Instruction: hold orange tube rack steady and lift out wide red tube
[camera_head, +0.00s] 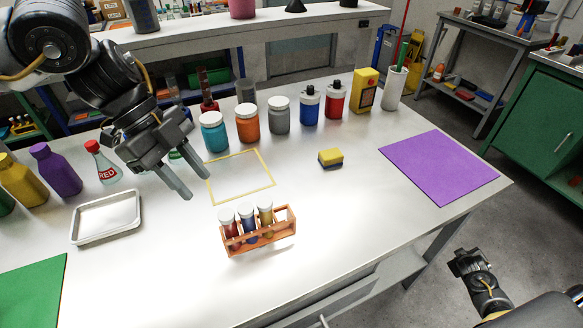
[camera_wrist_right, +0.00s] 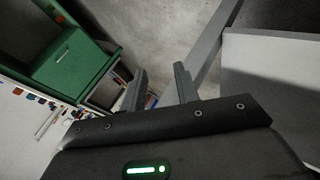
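The orange tube rack (camera_head: 258,241) stands near the front middle of the white table in the head view. It holds three white-capped tubes: the red tube (camera_head: 230,229) at the left, a blue tube (camera_head: 249,222) in the middle and a yellow tube (camera_head: 266,218) at the right. My left gripper (camera_head: 188,175) is open and empty, above the table, up and left of the rack and apart from it. My right gripper (camera_head: 468,262) is off the table's right side, far from the rack. In the right wrist view its fingers (camera_wrist_right: 160,88) are apart with nothing between them.
A metal tray (camera_head: 106,217) lies left of the rack. A yellow-outlined rectangle (camera_head: 240,196) and a yellow sponge (camera_head: 330,157) lie behind it. Several jars and bottles line the back. A purple mat (camera_head: 438,167) covers the right end. The table around the rack is clear.

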